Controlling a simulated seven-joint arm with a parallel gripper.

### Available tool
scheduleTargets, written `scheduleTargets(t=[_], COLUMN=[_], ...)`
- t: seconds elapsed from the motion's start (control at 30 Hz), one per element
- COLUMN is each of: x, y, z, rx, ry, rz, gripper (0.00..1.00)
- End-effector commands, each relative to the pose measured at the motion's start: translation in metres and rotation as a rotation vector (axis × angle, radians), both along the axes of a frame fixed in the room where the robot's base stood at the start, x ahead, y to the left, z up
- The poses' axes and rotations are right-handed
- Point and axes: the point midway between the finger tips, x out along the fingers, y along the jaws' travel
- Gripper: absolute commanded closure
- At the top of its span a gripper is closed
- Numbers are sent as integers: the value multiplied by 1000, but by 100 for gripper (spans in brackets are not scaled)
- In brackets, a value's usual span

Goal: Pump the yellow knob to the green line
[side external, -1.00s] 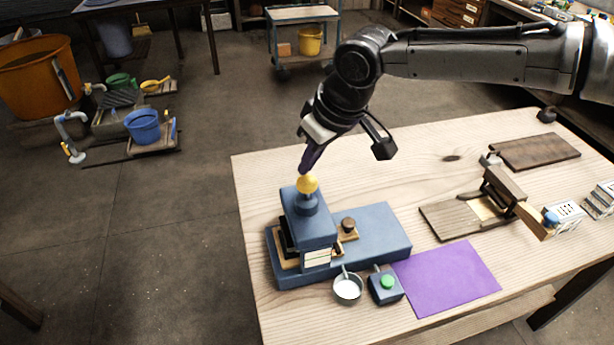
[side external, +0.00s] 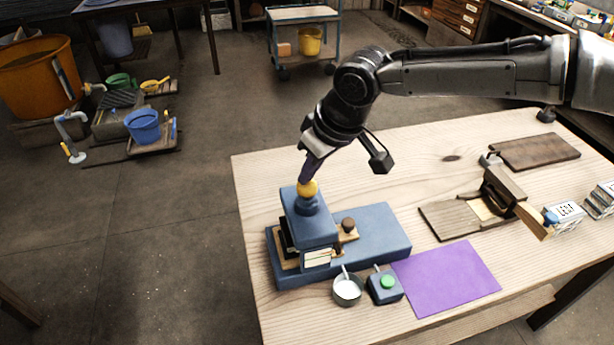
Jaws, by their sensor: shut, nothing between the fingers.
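The yellow knob (side external: 307,189) is a small ball on top of the blue press (side external: 312,228), on a short stem. My gripper (side external: 308,178) is shut and points down, with its fingertips touching the top of the knob. The fingertips cover part of the ball. A white label plate (side external: 317,258) is on the front of the press. I cannot make out a green line on it at this size.
A blue base (side external: 375,232) carries the press. A small cup (side external: 347,290) and a blue box with a green button (side external: 387,283) stand in front. A purple sheet (side external: 447,278) lies to the right. Wooden boards (side external: 455,217) lie further right. The table's left edge is close to the press.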

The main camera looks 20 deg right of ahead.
Motion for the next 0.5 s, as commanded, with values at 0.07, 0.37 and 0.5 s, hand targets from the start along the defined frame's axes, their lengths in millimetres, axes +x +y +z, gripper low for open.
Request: scheduleTargets(t=[0.07, 0.37, 0.5], x=[0, -1, -1], y=[0, -1, -1], z=[-4, -15, -13], rx=[-3, -4, -4], ry=[3, 5, 5], rz=[0, 0, 0], gripper=[100, 100, 100])
